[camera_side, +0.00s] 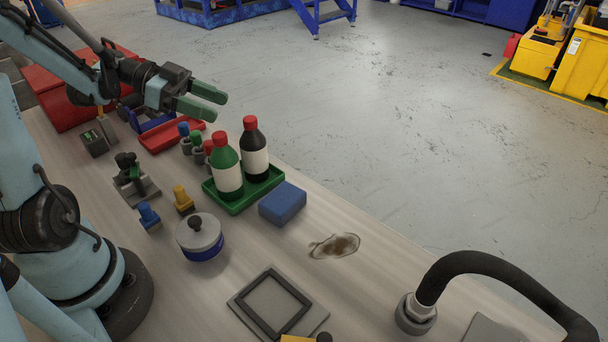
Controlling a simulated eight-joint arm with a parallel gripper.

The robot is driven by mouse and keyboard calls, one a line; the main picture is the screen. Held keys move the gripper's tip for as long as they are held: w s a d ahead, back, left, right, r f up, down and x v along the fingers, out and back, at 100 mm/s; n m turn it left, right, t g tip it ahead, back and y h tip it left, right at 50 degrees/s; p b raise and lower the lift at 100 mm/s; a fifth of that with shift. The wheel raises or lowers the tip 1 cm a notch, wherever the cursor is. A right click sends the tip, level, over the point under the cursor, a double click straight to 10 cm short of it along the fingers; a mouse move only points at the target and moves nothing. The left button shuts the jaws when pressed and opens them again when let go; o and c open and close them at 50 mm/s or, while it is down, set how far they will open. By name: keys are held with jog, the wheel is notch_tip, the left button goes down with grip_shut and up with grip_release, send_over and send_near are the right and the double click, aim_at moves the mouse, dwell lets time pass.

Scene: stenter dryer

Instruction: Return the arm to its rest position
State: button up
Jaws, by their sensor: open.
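My gripper (207,100) is at the upper left, held above the far end of the table. Its two green fingers point right and stand apart with nothing between them. It is above and behind the red tray (165,137) and clear of the bottles. My pale blue arm reaches in from the left edge, and part of it lies outside the view.
On the table (350,280) a green tray (238,207) holds a green bottle (226,166) and a black bottle (254,150). A blue block (283,203), a lidded pot (200,238), a brown stain (335,246) and a black frame (270,303) lie nearer. A black hose (490,262) arches at right.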

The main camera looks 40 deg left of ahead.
aim_at(249, 119)
jog(key=x, duration=0.8)
jog(key=shift+w+d, duration=0.15)
jog(key=shift+d, duration=0.1)
jog(key=shift+r, duration=0.4)
notch_tip(249, 119, up, 3)
jog(key=shift+d+r, duration=0.1)
jog(key=shift+r, duration=0.15)
jog(key=s+d+r+m+g, duration=0.1)
jog(key=s+d, duration=0.3)
jog(key=d, duration=0.4)
jog(key=s+d+r+m+g+h, duration=0.1)
jog(key=s+d+r+m+g, duration=0.1)
jog(key=d, duration=0.7)
jog(key=s+d+r+m+g+h, duration=0.1)
jog(key=s+d+r, duration=0.2)
jog(key=s+d, duration=0.3)
jog(key=d, duration=0.2)
jog(key=shift+d+m+g, duration=0.3)
jog(key=shift+g, duration=0.1)
